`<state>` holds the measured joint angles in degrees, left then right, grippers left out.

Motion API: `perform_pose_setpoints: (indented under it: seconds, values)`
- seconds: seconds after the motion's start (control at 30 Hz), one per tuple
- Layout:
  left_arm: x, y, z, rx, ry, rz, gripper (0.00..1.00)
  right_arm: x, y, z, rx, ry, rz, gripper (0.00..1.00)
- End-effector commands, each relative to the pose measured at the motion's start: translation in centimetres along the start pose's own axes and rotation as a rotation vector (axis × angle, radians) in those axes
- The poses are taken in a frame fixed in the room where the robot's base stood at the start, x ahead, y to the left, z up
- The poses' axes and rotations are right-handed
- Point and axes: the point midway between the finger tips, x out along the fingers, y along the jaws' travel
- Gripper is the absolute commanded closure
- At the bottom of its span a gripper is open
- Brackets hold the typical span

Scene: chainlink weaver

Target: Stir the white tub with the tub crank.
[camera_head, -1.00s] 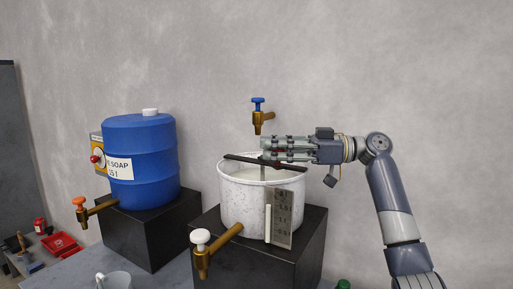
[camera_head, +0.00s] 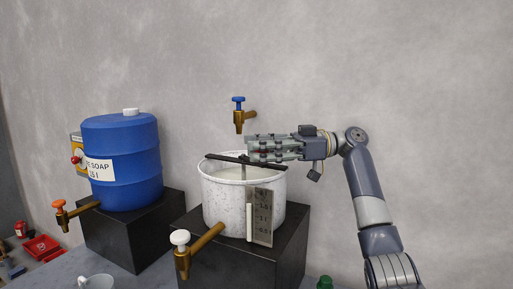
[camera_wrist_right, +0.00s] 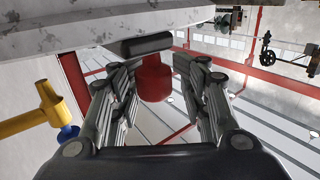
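The white tub (camera_head: 219,203) stands on a dark block, upright, with pale liquid showing inside its rim. The tub crank (camera_head: 224,158) is a dark bar lying across the top of the tub, with a shaft going down inside. My right gripper (camera_head: 250,149) comes in from the right above the tub. In the right wrist view its fingers (camera_wrist_right: 155,82) close around the crank's red knob (camera_wrist_right: 154,83), at the end of a dark bar piece. The fingers partly cover the knob. My left gripper is not in view.
A blue soap barrel (camera_head: 121,170) with an orange-handled tap stands on a block (camera_head: 135,232) to the left. A white-handled tap (camera_head: 196,247) and a measuring plate (camera_head: 263,217) are on the tub's front. A blue-handled wall tap (camera_head: 239,115) is behind the tub.

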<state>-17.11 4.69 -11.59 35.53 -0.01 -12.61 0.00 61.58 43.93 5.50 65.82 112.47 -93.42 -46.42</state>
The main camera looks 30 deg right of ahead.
Motion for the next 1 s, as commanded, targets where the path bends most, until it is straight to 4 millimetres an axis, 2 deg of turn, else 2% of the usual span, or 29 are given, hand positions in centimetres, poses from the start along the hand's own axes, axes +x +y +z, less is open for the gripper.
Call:
perform_pose_setpoints:
  seconds: [0.3,0.43,0.8,1.0]
  values:
    - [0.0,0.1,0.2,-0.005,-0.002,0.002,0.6,0.0,0.1,-0.2,-0.001,0.004,0.002,0.55]
    - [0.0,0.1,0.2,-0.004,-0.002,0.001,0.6,0.0,0.1,-1.0,-0.003,0.006,0.003,0.55]
    - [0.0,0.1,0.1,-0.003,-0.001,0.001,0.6,-0.2,-0.1,-7.2,-0.005,0.007,0.003,0.55]
    - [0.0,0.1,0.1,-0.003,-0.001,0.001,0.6,-0.3,-0.1,-9.4,-0.003,0.005,0.003,0.55]
